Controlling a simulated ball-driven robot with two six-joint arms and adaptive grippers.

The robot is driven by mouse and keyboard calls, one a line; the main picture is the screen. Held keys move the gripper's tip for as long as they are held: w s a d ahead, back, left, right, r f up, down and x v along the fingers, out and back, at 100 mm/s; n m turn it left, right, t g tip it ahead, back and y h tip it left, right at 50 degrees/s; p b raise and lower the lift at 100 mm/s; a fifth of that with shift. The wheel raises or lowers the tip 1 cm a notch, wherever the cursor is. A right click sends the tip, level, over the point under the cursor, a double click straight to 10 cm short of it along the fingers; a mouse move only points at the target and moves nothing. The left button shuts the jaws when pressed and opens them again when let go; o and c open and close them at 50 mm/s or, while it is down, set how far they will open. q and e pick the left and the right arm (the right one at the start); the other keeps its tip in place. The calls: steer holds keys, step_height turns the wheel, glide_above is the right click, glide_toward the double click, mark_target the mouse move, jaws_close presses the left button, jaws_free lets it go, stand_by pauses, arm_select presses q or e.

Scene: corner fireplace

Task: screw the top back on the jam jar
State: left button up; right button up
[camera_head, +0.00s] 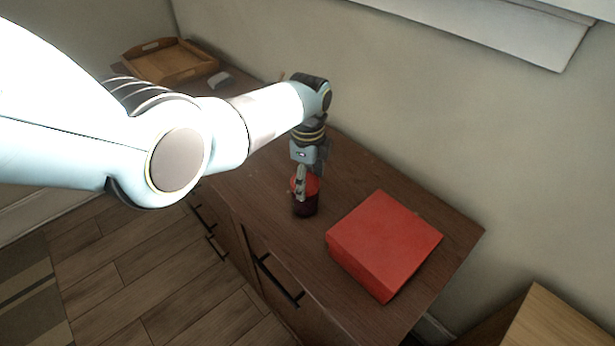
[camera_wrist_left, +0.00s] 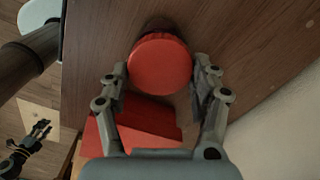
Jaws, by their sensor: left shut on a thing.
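The jam jar (camera_head: 306,208), dark red, stands upright on the brown wooden cabinet. Its round red top (camera_head: 312,186) is at the jar's mouth; whether the thread is engaged I cannot tell. My left gripper (camera_head: 302,184) points down from above and is shut on the top, a finger on either side. In the left wrist view the red top (camera_wrist_left: 160,64) lies between the fingertips of my left gripper (camera_wrist_left: 160,75) and hides most of the jar. My right gripper (camera_wrist_left: 41,130) shows small at the lower left of that view, its fingers apart and empty, away from the jar.
A red box (camera_head: 385,240) lies on the cabinet (camera_head: 440,275), just right of the jar. A wooden tray (camera_head: 165,62) and a small grey-white item (camera_head: 219,80) are at the far end. A wall runs behind the cabinet. Black handles (camera_head: 278,281) are on its front.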

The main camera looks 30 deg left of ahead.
arm_select(q)
steer(key=shift+d+f+m, duration=0.1)
steer(key=shift+m, duration=1.4)
steer(key=shift+s+m+p, duration=0.1)
steer(key=shift+m+p, duration=0.3)
steer(key=shift+m, duration=1.1)
steer(key=m, duration=0.3)
steer(key=o, duration=0.9)
steer(key=shift+c, duration=0.2)
